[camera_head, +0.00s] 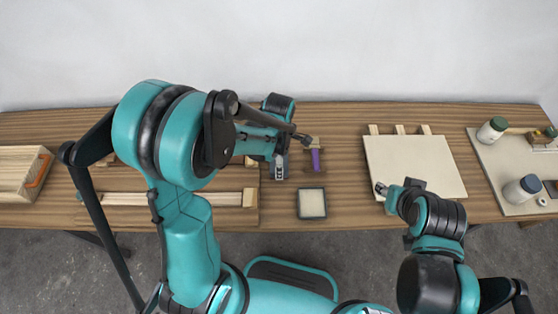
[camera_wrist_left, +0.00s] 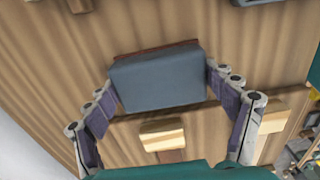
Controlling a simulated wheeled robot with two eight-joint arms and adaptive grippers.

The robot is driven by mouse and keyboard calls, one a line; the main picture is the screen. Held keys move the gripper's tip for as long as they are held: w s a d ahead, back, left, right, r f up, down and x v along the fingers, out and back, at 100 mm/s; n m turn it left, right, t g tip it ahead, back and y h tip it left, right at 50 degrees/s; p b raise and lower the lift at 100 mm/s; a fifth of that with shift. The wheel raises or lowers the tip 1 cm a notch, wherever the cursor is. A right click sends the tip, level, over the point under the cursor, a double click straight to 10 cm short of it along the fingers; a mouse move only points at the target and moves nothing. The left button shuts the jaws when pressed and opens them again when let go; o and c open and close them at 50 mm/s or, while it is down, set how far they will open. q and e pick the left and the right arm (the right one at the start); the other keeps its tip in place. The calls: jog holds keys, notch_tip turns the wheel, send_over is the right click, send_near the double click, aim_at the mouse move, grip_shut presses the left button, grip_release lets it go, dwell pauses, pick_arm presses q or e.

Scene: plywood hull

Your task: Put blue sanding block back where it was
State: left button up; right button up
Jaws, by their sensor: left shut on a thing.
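The blue sanding block (camera_wrist_left: 158,80) is grey-blue with a reddish-brown strip along one edge. In the left wrist view it sits between the two fingers of my left gripper (camera_wrist_left: 163,88), which is shut on its sides. I cannot tell whether the block touches the wood. My right gripper (camera_head: 380,188) is at the front left corner of a pale board; its jaw opening is too small to tell.
Long pale strips (camera_head: 170,199) lie to the left, with a wooden crate (camera_head: 10,181) beyond. The pale board (camera_head: 415,160) and a tray with jars (camera_head: 500,165) are right.

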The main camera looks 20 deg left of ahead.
pick_arm(q)
jog(key=shift+f, duration=0.15)
jog(key=o, duration=1)
notch_tip(320, 180, up, 11)
jog(key=p, duration=0.4)
jog(key=s+a+r+m+t, duration=0.2)
jog(key=s+r+m+t, duration=0.1)
jog(key=m, duration=0.7)
jog(key=s+a+r+m+t, duration=0.2)
jog(key=s+r+m+t, duration=0.2)
jog(key=m, duration=0.7)
jog(key=s+r, duration=0.2)
jog(key=s, duration=0.1)
jog(key=shift+s+a+r, duration=0.15)
jog(key=shift+a+r, duration=0.05)
jog(key=shift+a, duration=0.15)
